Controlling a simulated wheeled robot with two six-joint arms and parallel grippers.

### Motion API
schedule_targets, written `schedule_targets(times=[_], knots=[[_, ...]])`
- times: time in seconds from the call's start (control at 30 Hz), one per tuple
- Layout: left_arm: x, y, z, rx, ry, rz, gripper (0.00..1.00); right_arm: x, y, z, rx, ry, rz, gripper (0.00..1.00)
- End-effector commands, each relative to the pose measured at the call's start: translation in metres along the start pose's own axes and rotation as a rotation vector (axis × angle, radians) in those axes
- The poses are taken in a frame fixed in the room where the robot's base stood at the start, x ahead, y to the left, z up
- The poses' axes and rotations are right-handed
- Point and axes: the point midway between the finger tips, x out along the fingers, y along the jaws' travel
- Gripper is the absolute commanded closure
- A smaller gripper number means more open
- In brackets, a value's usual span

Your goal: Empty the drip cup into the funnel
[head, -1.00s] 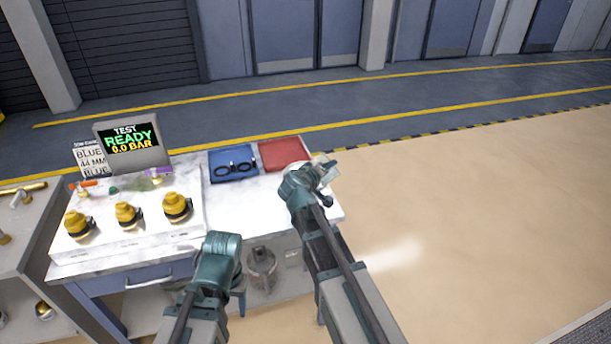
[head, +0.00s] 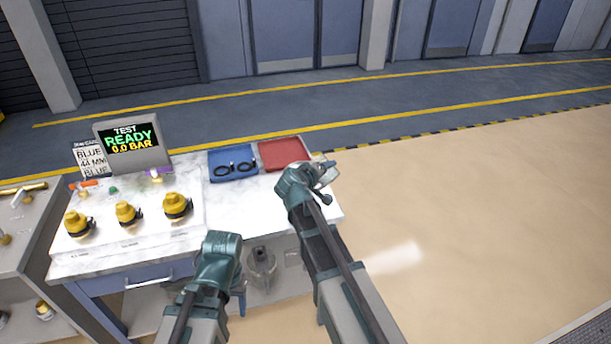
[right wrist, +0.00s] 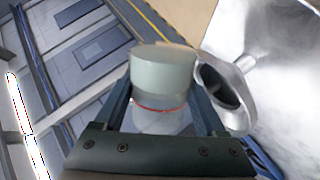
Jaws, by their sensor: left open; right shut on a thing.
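The drip cup (right wrist: 162,80) is a pale grey-white cup with a thin red line, seen in the right wrist view. My right gripper (right wrist: 165,115) is shut on it, one finger on each side. The wrist view is strongly tilted; the cup's contents are not visible. A shiny metal piece (right wrist: 285,40), which looks like the funnel, lies just right of the cup, with a dark round opening facing the cup. In the head view my right gripper (head: 322,176) is above the bench's right end. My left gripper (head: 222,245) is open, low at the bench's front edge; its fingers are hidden.
A blue tray (head: 212,176) with black rings and a red tray (head: 285,149) stand at the back. Several yellow-capped fittings (head: 127,213) and a display reading READY 0.0 BAR (head: 133,142) are on the left. A metal vessel (head: 262,268) sits below. The middle bench top is clear.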

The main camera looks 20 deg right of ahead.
Motion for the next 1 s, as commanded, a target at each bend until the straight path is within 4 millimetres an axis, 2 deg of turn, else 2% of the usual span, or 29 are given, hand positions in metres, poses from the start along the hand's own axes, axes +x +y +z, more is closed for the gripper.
schedule_targets(times=[1.0], knots=[[-0.0099, -0.001, 0.0006, 0.0, 0.0, 0.0, 0.39, -0.0016, 0.003, -0.0039, -0.097, -0.056, 0.0, 0.93]])
